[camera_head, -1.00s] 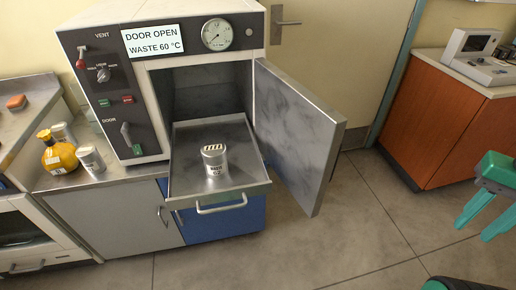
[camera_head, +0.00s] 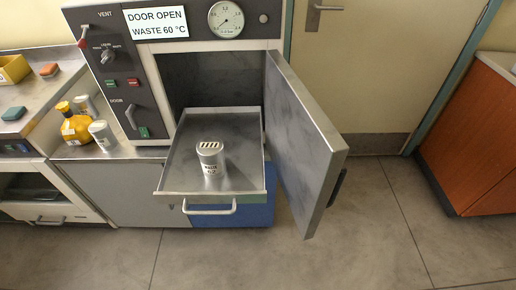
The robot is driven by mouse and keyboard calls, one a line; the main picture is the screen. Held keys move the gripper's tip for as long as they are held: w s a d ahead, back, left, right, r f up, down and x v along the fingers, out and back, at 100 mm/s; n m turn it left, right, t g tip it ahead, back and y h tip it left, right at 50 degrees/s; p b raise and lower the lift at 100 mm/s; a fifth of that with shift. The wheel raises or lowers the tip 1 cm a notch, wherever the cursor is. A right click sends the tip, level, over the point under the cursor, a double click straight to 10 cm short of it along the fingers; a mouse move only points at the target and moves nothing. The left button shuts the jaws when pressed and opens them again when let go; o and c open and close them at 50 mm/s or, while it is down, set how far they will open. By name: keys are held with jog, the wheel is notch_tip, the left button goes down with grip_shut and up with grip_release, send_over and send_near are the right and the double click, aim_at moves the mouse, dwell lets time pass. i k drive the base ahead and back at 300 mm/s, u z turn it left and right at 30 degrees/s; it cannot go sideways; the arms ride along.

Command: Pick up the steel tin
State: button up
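A steel tin (camera_head: 211,160) with a striped top and a dark label on its side stands upright on the pulled-out metal tray (camera_head: 180,178) of the incubator. The label is too small to read fully. The tray sticks out of the open chamber, with a bar handle (camera_head: 210,208) on its front. My gripper is out of this view now.
The incubator (camera_head: 157,72) reads "DOOR OPEN, WASTE 60 °C". Its open door (camera_head: 300,150) juts forward right of the tray. Left on the counter stand a yellow bottle (camera_head: 76,125) and another steel tin (camera_head: 103,136). The floor (camera_head: 300,262) in front is clear.

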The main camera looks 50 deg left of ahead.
aim_at(211, 150)
jog(key=z, duration=0.05)
jog(key=k, duration=2.35)
jog(key=u, duration=1.25)
jog(key=i, duration=1.5)
jog(key=z, duration=0.05)
